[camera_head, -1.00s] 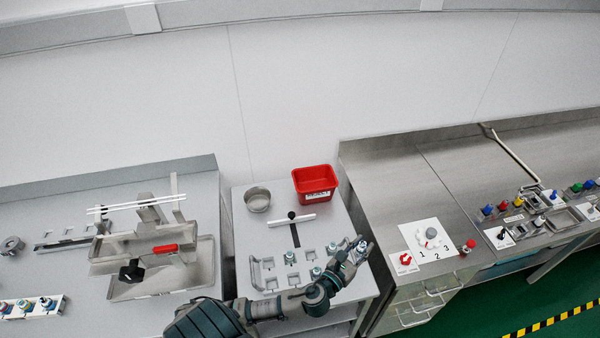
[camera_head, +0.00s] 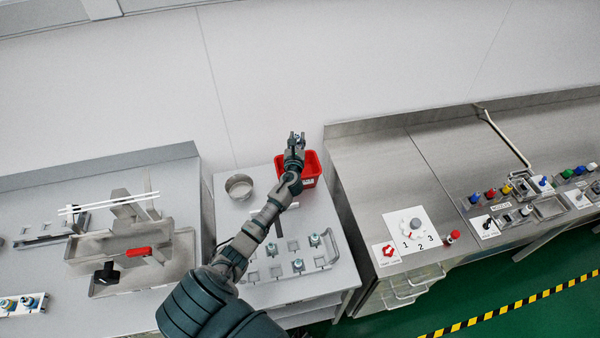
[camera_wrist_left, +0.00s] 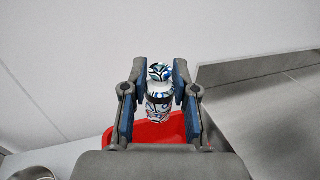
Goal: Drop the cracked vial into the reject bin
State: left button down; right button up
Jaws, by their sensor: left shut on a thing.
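The red reject bin (camera_head: 311,170) stands at the back of the middle table, partly hidden behind my left arm. My left gripper (camera_head: 297,137) is raised at the bin in the head view. In the left wrist view my left gripper (camera_wrist_left: 159,95) is shut on a vial (camera_wrist_left: 158,100) with a dark crack-like pattern and blue patches, held upright between the fingers. The red bin (camera_wrist_left: 150,132) shows below and behind the vial there. I cannot tell whether the vial is fully over the bin opening. My right gripper is not in view.
A round metal bowl (camera_head: 239,186) stands left of the bin. A rack with several vials (camera_head: 298,265) is nearer on the same table. A steel counter (camera_head: 370,180) with a raised edge is to the right, and a metal fixture (camera_head: 130,235) is to the left.

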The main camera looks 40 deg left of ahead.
pick_arm(q)
jog(key=f+b, duration=0.6)
jog(key=shift+a+b, duration=0.3)
jog(key=shift+a+f, duration=0.1)
jog(key=shift+a, duration=0.3)
jog(key=c, duration=1.1)
grip_release()
jog(key=shift+a+f, duration=0.1)
jog(key=shift+a, duration=0.1)
jog(key=shift+o, duration=1.4)
jog(key=shift+a+f, duration=0.1)
jog(key=v, duration=1.2)
jog(key=shift+d, duration=0.25)
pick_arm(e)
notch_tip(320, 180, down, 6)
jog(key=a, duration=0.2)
